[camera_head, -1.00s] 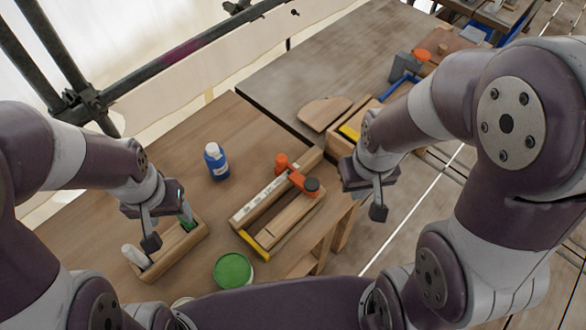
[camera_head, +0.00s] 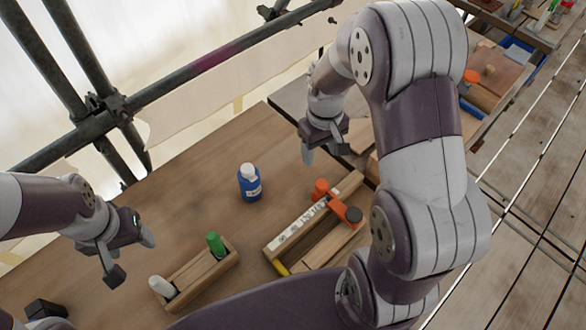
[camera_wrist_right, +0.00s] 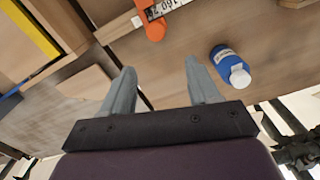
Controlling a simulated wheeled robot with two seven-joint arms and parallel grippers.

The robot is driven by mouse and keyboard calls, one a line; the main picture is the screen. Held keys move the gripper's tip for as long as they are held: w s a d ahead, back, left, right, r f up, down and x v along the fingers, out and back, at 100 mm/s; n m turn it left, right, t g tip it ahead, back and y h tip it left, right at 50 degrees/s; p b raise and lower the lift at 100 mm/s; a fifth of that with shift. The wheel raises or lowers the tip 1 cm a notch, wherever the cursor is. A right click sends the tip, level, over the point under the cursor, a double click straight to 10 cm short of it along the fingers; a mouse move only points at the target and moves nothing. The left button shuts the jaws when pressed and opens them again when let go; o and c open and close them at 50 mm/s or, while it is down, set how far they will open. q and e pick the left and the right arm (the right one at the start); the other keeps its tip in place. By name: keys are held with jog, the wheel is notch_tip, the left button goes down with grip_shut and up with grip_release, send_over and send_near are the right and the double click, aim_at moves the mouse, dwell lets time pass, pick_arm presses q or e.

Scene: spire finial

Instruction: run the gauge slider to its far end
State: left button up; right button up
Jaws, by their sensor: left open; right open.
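The gauge (camera_head: 283,250) is a wooden frame with a white marked scale (camera_head: 300,225) and a yellow end. Its orange slider (camera_head: 336,203) straddles the rail towards the upper right, with bare wood beyond it; part of the frame is hidden by my right arm. My right gripper (camera_head: 324,152) is open and empty, behind the gauge and above the table. In the right wrist view the slider (camera_wrist_right: 153,25) and part of the scale (camera_wrist_right: 168,6) show at the top, apart from the open fingers (camera_wrist_right: 159,70). My left gripper (camera_head: 131,256) is open and empty at the left.
A blue bottle (camera_head: 249,183) with a white cap stands left of the gauge, near my right gripper. A wooden holder (camera_head: 200,278) with a green-topped and a white item sits in front. Scaffold pipes (camera_head: 190,75) run behind the table.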

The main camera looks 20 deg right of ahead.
aim_at(321, 183)
jog(key=s+f, duration=0.1)
jog(key=s+d+f, duration=0.1)
jog(key=f, duration=0.1)
jog(key=shift+s+d+f, duration=0.1)
jog(key=shift+s+f, duration=0.1)
jog(key=f, duration=0.2)
jog(key=w+f+p, duration=0.1)
jog(key=f, duration=0.4)
jog(key=shift+w+a+f, duration=0.15)
jog(key=shift+a+f, duration=0.1)
jog(key=shift+a, duration=0.1)
jog(key=shift+f, duration=0.35)
jog(key=shift+s+d, duration=0.25)
jog(key=shift+s, duration=0.1)
jog(key=shift+w+a+f, duration=0.1)
jog(key=shift+w, duration=0.05)
jog(key=shift+c, duration=1.2)
grip_shut()
pick_arm(q)
jog(key=shift+s+d+r+b, duration=0.3)
jog(key=shift+s+b, duration=0.15)
jog(key=shift+s, duration=0.1)
pick_arm(e)
jog(key=w+d, duration=0.3)
jog(key=d, duration=0.5)
jog(key=shift+w+d, duration=0.3)
jog(key=shift+w, duration=0.1)
